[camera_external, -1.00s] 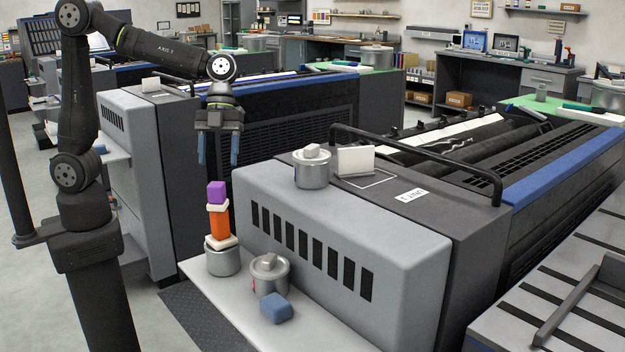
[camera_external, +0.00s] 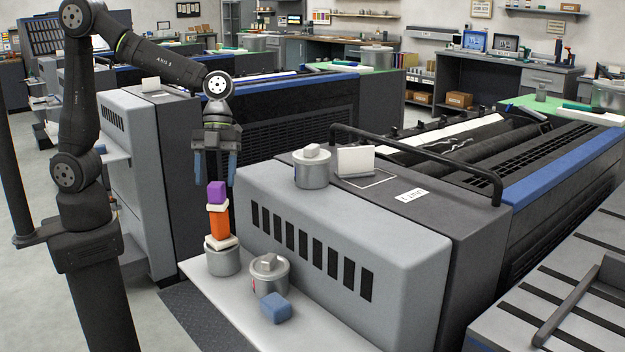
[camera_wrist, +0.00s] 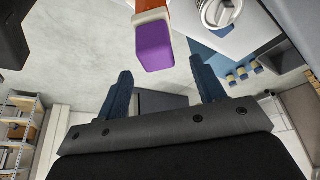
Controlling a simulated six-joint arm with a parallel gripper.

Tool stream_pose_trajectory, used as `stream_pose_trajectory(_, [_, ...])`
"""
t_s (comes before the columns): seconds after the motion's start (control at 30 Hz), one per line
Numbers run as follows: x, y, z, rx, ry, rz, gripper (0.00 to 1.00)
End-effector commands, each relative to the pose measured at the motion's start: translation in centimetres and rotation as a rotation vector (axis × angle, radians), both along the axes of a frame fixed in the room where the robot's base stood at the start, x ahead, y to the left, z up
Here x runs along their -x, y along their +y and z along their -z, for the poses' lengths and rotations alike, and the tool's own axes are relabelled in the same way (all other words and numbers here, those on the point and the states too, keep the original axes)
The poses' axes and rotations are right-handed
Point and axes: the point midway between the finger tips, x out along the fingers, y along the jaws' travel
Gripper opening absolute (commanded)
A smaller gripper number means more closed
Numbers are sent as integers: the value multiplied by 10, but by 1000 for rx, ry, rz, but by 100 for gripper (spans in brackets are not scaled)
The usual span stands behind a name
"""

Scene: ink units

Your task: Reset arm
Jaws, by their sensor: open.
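My gripper (camera_external: 214,168) is open and empty, its two blue fingers pointing down. In the external view it hangs just above a stack topped by a purple block (camera_external: 216,191). Below that block are a white piece (camera_external: 218,207), an orange block (camera_external: 220,224) and another white piece (camera_external: 221,243), on a grey canister (camera_external: 223,260). In the wrist view the gripper (camera_wrist: 163,82) shows both fingers apart, with the purple block (camera_wrist: 155,47) beyond them. I cannot tell whether the fingers straddle the block.
A lidded metal can (camera_external: 269,273) and a blue block (camera_external: 277,307) are beside the stack on the pale shelf (camera_external: 225,308). Another lidded can (camera_external: 312,170) and a white card (camera_external: 356,161) stand on the grey machine (camera_external: 335,230). Open air surrounds the arm above.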

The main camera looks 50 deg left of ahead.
Motion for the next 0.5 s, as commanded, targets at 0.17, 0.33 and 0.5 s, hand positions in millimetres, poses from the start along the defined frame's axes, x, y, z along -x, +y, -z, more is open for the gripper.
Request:
stream_pose_trajectory(0.17, [33, -4, -19, 2, -2, 3, 63])
stream_pose_trajectory(0.33, [62, -7, -37, 2, -2, 6, 63])
stream_pose_trajectory(0.5, [91, -10, -55, 3, -1, 4, 63])
